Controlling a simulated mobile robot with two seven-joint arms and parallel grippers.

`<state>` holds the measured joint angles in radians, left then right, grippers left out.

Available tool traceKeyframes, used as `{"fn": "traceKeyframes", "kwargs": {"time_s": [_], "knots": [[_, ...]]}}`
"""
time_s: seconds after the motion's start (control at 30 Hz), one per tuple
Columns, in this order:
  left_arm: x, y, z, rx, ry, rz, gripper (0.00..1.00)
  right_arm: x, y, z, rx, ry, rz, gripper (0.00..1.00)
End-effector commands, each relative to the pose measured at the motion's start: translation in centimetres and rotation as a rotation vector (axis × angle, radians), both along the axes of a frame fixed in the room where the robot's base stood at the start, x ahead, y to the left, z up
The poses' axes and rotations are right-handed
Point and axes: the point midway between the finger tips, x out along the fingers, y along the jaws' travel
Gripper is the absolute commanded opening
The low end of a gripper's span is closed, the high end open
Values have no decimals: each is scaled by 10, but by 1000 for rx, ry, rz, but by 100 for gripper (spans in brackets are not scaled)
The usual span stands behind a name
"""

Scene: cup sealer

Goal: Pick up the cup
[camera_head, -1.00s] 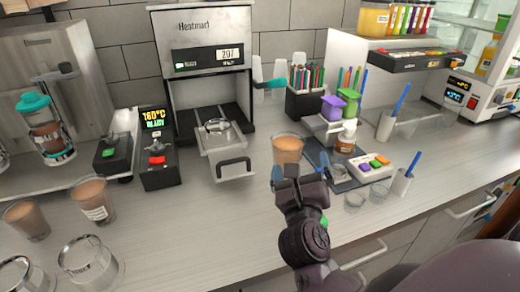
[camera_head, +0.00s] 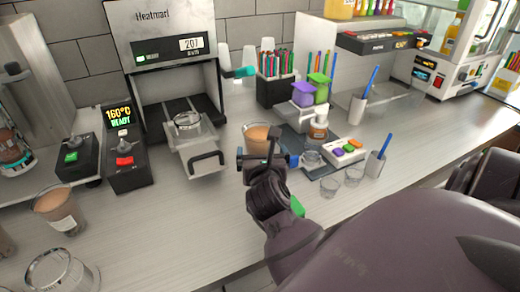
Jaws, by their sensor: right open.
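A clear cup of brown drink (camera_head: 256,134) stands on the counter to the right of the sealer's tray. My right gripper (camera_head: 258,158) is open in front of this cup and hides its lower part. Whether the fingers touch the cup or reach around it cannot be told. Another cup of brown drink with a white label (camera_head: 58,212) stands at the left of the counter. My left gripper is not in view.
The sealer (camera_head: 168,62) has its tray with a black handle (camera_head: 206,162) pulled out left of the cup. A button pad (camera_head: 344,151), small clear glasses (camera_head: 330,186) and a straw holder (camera_head: 376,165) stand to the right. A round clear container (camera_head: 60,272) stands at the lower left.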

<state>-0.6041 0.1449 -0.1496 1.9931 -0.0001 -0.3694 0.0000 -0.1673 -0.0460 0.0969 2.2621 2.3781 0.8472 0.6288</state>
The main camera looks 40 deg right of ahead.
Motion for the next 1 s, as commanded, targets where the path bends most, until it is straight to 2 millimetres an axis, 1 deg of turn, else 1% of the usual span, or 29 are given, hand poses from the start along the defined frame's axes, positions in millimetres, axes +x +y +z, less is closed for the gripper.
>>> {"fn": "traceKeyframes", "kwargs": {"time_s": [0.17, 0.33, 0.47, 0.67, 0.7, 0.77, 1.0], "knots": [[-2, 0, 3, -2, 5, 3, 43, 17, -14, 1, -3, -2, 0, 100], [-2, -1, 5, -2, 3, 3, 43, 33, -27, -2, -3, 0, 0, 100], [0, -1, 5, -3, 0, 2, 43, 38, -31, -4, -2, 1, 0, 100], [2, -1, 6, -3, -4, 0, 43, 38, -31, -4, -1, 0, 0, 100], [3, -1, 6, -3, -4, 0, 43, 38, -31, -4, -1, 0, 0, 97], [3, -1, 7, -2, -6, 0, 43, 38, -31, -4, -1, 0, 0, 88], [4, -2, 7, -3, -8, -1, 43, 38, -31, -4, -1, 0, 0, 51]]}}
